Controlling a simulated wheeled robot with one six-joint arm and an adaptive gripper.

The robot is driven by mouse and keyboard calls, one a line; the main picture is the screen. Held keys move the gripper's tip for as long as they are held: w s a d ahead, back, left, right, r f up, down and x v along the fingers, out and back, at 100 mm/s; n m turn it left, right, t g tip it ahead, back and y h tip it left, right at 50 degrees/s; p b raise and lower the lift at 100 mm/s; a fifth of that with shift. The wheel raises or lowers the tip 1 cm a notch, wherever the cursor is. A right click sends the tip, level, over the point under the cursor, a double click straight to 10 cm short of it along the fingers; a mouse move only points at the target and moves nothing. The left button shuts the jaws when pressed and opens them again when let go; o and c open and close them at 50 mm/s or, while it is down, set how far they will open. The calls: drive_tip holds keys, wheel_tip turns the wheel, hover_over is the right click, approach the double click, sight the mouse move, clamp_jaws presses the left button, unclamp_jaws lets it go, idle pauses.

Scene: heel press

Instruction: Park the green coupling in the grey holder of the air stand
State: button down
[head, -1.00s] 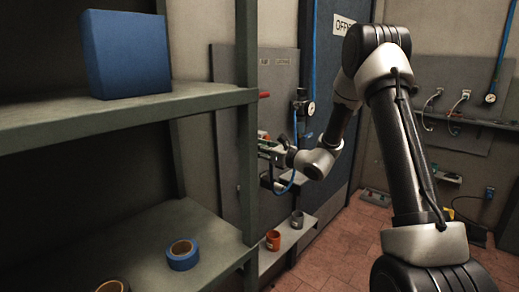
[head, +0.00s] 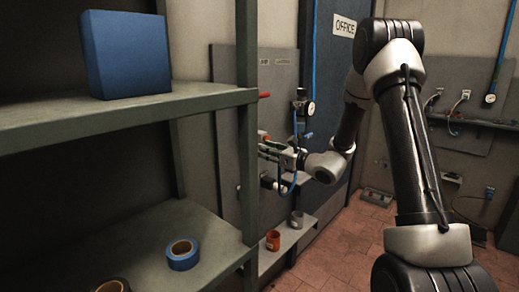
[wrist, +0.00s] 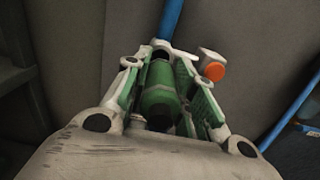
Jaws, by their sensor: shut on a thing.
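My gripper (wrist: 158,66) is shut on the green coupling (wrist: 160,99), which lies between its green pads in the wrist view. A blue hose (wrist: 170,18) shows beyond the fingertips. In the head view my gripper (head: 270,148) is in front of the grey panel of the air stand (head: 279,84), partly behind the shelf post, and the coupling is too small to make out clearly. The grey holder (head: 297,219) stands on the low ledge of the stand, below and right of my gripper. An orange holder (head: 273,240) stands left of it, nearer.
A shelf rack (head: 130,112) fills the left, with a blue box (head: 127,54) above and a blue tape roll (head: 182,255) below. A gauge (head: 310,107) hangs near the blue office door. An orange-capped fitting (wrist: 215,72) is right of my fingers.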

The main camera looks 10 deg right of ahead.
drive_tip(key=shift+v, duration=0.95)
drive_tip(key=shift+s, duration=0.1)
drive_tip(key=shift+s+d, duration=0.1)
drive_tip(key=shift+d, duration=0.05)
drive_tip(key=shift+f, duration=0.15)
wheel_tip(320, 180, down, 24)
idle(1.6)
idle(0.4)
drive_tip(key=shift+x, duration=2.5)
drive_tip(key=shift+x, duration=1.4)
